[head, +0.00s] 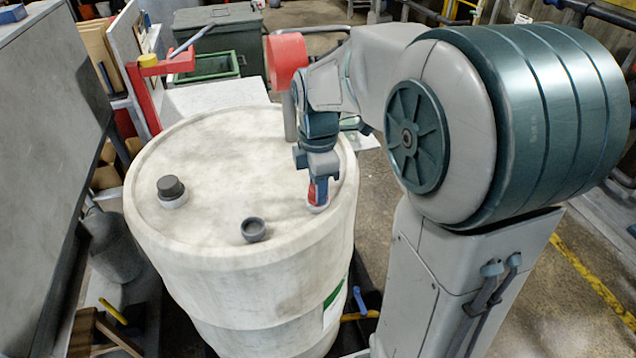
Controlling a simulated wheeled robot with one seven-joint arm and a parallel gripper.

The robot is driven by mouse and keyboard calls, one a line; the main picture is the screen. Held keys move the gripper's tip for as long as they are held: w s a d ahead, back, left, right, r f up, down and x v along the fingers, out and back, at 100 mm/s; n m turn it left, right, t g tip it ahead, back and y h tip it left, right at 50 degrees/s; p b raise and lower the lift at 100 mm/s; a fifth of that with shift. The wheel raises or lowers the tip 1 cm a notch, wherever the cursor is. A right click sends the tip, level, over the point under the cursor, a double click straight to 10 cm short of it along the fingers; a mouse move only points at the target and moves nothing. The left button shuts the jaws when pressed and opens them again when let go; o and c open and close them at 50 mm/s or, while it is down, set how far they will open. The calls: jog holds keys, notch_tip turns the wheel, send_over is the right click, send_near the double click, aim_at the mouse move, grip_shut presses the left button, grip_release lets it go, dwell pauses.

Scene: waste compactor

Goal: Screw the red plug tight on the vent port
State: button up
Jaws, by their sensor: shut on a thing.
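A large white drum (215,245) stands upright in front of me. My gripper (318,190) points down over the right side of its lid and is shut on the red plug (317,194). The plug sits at a pale raised port (318,207) near the lid's right rim, which looks like the vent port. The fingers and plug hide most of the port. I cannot tell how far the plug is seated in it.
A dark capped port (171,190) and a loose-looking dark grey ring or cap (253,229) are on the lid's left and front. A red bracket (150,85) stands behind the drum at left. A grey cabinet (45,120) is close on the left.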

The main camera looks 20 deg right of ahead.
jog(key=m, duration=0.5)
dwell(0.4)
jog(key=o, duration=1.1)
jog(key=shift+c, duration=0.3)
